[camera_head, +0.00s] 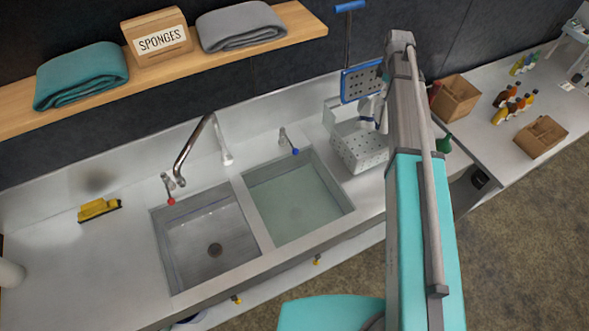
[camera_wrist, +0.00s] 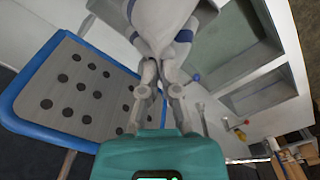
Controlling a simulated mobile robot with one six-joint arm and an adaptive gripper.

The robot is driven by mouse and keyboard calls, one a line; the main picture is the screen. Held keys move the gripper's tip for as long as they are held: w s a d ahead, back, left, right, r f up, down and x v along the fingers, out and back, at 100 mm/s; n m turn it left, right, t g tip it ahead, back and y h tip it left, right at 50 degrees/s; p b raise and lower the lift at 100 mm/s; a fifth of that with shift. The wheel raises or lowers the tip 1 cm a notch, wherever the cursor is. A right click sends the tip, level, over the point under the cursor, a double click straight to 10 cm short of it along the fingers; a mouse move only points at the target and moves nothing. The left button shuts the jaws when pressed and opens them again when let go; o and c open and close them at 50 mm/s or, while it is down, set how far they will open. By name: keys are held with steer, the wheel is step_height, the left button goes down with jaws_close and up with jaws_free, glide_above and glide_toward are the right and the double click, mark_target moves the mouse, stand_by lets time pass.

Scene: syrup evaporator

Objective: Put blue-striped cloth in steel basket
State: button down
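The blue-striped cloth (camera_wrist: 165,25) is white with blue bands and hangs bunched between the fingertips of my gripper (camera_wrist: 160,88) in the wrist view. The fingers are closed on it. In the head view a small part of the cloth (camera_head: 368,108) shows left of my arm, above the steel basket (camera_head: 362,148). The basket is a perforated, light metal box at the back of the counter, right of the basins. My arm hides its right side. In the head view my gripper is mostly hidden by my arm.
A blue-rimmed perforated skimmer (camera_head: 360,83) hangs close to my gripper; it fills the left of the wrist view (camera_wrist: 75,90). Two sink basins (camera_head: 255,240) and a tall faucet (camera_head: 190,150) lie left of the basket. Bottles (camera_head: 515,103) and cardboard boxes (camera_head: 541,137) stand right.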

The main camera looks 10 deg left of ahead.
steer(key=shift+f+b, duration=0.5)
steer(key=shift+f, duration=0.25)
steer(key=shift+s, duration=0.1)
stand_by(0.5)
steer(key=shift+s+d, duration=0.55)
steer(key=shift+d, duration=0.05)
stand_by(0.5)
steer(key=f+b, duration=0.8)
steer(key=w+f+b, duration=0.1)
steer(key=f+b, duration=0.8)
steer(key=a+f+b, duration=0.1)
steer(key=f+b, duration=0.7)
steer(key=shift+w+a+f+b, duration=0.1)
steer(key=shift+w+f+b, duration=0.05)
steer(key=shift+f+b, duration=0.15)
stand_by(1.1)
steer(key=c, duration=0.8)
jaws_free()
steer(key=o, duration=0.6)
